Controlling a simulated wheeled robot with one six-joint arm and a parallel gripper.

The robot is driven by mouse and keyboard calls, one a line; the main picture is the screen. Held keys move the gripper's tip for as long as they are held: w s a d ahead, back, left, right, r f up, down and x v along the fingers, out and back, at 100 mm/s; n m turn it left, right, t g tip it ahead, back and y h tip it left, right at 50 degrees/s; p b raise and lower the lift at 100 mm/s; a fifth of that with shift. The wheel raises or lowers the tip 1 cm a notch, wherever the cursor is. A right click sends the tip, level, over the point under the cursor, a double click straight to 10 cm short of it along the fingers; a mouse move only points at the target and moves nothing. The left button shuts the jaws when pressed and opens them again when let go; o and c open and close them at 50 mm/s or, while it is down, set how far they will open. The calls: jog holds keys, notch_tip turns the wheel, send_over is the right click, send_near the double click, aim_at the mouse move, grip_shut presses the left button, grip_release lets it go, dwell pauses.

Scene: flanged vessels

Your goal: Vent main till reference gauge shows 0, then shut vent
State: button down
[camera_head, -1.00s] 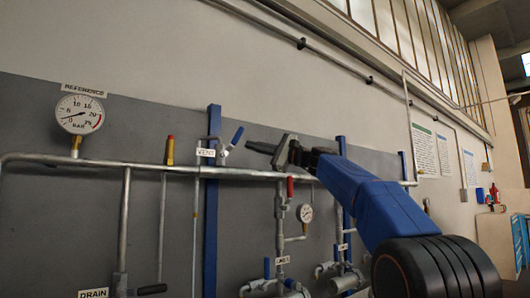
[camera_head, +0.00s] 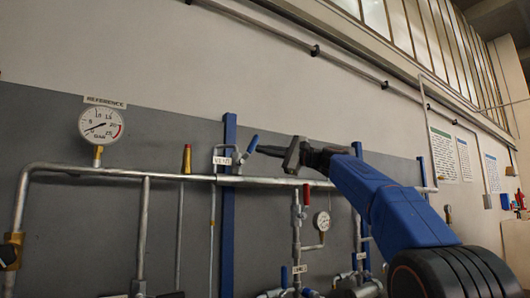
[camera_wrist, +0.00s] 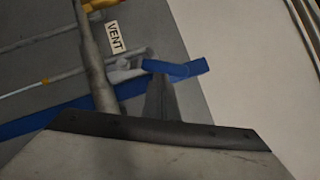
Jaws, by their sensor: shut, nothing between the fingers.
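The reference gauge (camera_head: 101,126) has a white round dial, and its needle points low on the left, near the bottom of the scale; I cannot read the exact value. The vent valve's blue lever (camera_head: 252,145) slants up to the right beside the VENT label (camera_head: 222,161). In the wrist view the blue lever (camera_wrist: 190,69) lies just beyond my fingertips, near the VENT label (camera_wrist: 114,38). My gripper (camera_head: 262,151) is shut and empty, its tip right beside the lever; I cannot tell if they touch. The main pipe (camera_head: 160,177) runs below.
A red-handled valve (camera_head: 306,194) and a small gauge (camera_head: 322,221) are on the branch below my gripper. A blue upright post (camera_head: 229,200) stands behind the vent. A brass fitting (camera_head: 187,158) stands on the pipe to the left.

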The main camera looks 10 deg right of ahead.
jog(key=shift+r, duration=0.1)
jog(key=shift+s+a+r+n+g+h, duration=0.15)
jog(key=shift+s+a+r+n+g, duration=0.15)
jog(key=shift+a+r+n, duration=0.35)
jog(key=shift+s+a+r+n+g+h, duration=0.2)
jog(key=shift+a+r+n+g, duration=0.1)
jog(key=shift+a+r+n, duration=0.3)
jog(key=shift+a, duration=0.1)
jog(key=shift+s, duration=0.1)
jog(key=v, duration=1.7)
jog(key=shift+f, duration=0.15)
